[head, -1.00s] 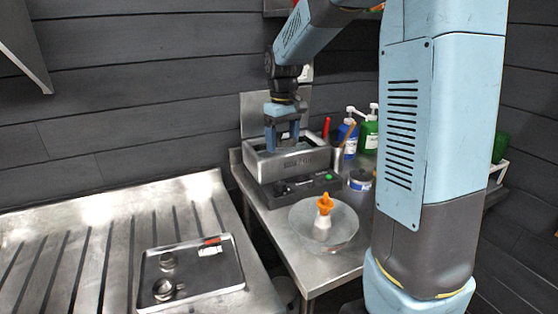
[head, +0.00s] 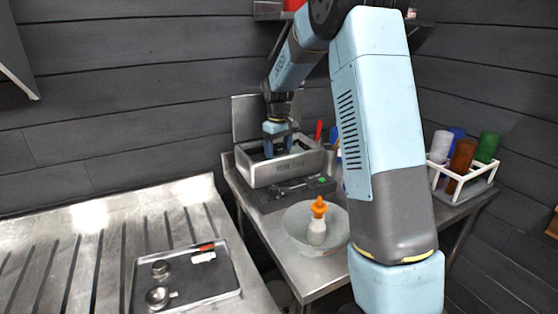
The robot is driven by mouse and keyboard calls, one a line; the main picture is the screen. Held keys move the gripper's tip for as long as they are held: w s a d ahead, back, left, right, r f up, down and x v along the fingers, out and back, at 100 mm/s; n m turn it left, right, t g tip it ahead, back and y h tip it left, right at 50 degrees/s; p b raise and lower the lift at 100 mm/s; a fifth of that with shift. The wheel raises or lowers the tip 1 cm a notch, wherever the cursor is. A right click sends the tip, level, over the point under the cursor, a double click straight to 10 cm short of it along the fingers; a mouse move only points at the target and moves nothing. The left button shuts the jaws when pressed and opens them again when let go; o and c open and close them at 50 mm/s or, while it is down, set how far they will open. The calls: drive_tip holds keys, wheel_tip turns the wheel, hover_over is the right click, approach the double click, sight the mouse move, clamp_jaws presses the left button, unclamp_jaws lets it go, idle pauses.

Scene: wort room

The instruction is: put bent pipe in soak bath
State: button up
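The soak bath appears to be the open metal box (head: 283,172) on the side table, with its lid raised behind it. My gripper (head: 279,150) points down into its open top, with the fingertips near or below the rim. The two blue fingers stand apart with a gap between them, and I see nothing held there. I cannot make out the bent pipe; the inside of the bath is mostly hidden by its front wall and my fingers.
A dark tray (head: 222,284) with small metal fittings lies on the grooved steel drainer at front left. A bowl (head: 296,240) with an orange-topped white bottle (head: 317,225) stands in front of the bath. A white rack (head: 461,195) of bottles is at right.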

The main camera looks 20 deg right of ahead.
drive_tip(key=shift+w+d+f, duration=0.15)
drive_tip(key=shift+w+f, duration=0.2)
drive_tip(key=shift+f, duration=1.65)
drive_tip(key=o, duration=1.1)
drive_tip(key=shift+o, duration=0.2)
